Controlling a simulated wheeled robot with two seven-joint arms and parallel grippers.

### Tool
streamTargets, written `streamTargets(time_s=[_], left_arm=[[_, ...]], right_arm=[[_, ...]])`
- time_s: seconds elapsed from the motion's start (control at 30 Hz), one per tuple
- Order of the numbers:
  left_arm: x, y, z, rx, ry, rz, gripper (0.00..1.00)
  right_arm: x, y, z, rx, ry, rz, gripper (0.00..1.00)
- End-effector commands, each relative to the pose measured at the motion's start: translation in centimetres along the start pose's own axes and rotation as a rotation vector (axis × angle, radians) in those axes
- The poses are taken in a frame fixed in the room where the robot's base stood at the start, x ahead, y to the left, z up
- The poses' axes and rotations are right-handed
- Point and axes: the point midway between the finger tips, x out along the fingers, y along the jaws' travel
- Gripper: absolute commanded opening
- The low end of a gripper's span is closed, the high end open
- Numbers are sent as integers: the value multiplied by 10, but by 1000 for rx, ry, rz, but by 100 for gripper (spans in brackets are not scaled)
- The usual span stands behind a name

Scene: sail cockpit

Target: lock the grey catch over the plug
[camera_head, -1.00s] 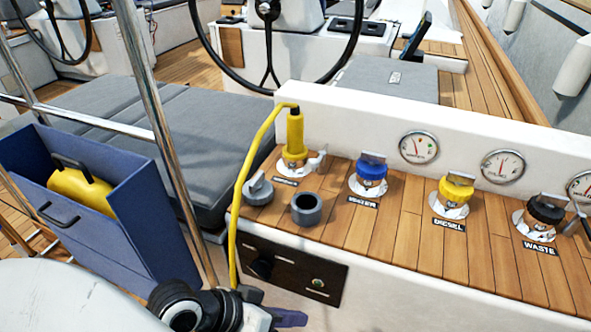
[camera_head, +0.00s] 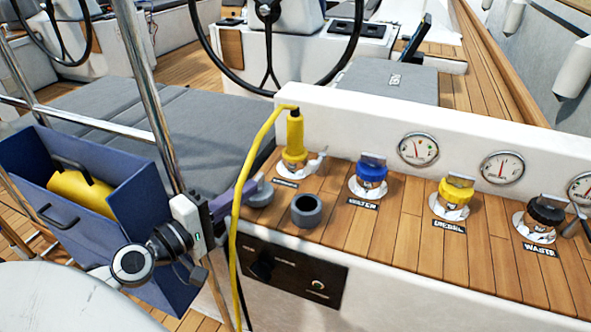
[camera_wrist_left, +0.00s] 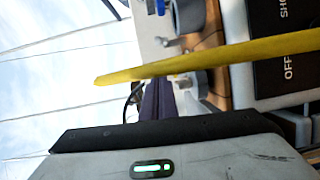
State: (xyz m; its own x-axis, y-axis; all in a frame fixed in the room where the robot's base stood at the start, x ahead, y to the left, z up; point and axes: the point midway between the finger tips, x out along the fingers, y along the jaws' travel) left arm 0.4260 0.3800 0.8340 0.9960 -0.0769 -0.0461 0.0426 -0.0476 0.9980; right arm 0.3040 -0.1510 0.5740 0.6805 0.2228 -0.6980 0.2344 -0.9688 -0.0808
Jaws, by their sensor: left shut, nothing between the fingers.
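The yellow plug (camera_head: 295,142) stands upright in a deck fitting at the left end of the wooden panel, with its yellow cable (camera_head: 237,220) hanging down the panel's left side. The light grey catch (camera_head: 316,163) sits low at the right of the plug's base; it looks turned out to the side, not over the plug. My left gripper (camera_head: 256,182) is shut and empty, left of the plug beside the cable and a grey cap. Its purple finger (camera_wrist_left: 157,100) shows in the left wrist view behind the cable (camera_wrist_left: 210,60). My right gripper is not in view.
The grey cap (camera_head: 261,195) and an open grey cup (camera_head: 306,210) are in front of the plug. Blue (camera_head: 371,174), yellow (camera_head: 455,190) and black (camera_head: 544,210) caps follow to the right. A steel rail (camera_head: 146,80) and blue box (camera_head: 135,200) are at left.

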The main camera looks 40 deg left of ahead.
Motion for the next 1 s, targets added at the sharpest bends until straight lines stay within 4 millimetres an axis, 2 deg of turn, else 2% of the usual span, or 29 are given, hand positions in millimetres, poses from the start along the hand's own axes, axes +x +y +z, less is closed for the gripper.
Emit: streamTargets(time_s=[0.17, 0.27, 0.47, 0.73, 1.0], left_arm=[[9, 3, 0, 1, -2, 2, 0], [22, 6, 0, 2, -2, 3, 0], [57, 6, 0, 3, -2, 3, 0], [103, 4, 0, 4, -1, 3, 0], [125, 1, 26, 2, -2, 1, 0]], right_arm=[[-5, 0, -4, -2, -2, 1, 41], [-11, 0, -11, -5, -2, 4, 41], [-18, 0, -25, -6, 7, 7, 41], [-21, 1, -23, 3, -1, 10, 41], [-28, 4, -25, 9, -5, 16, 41]])
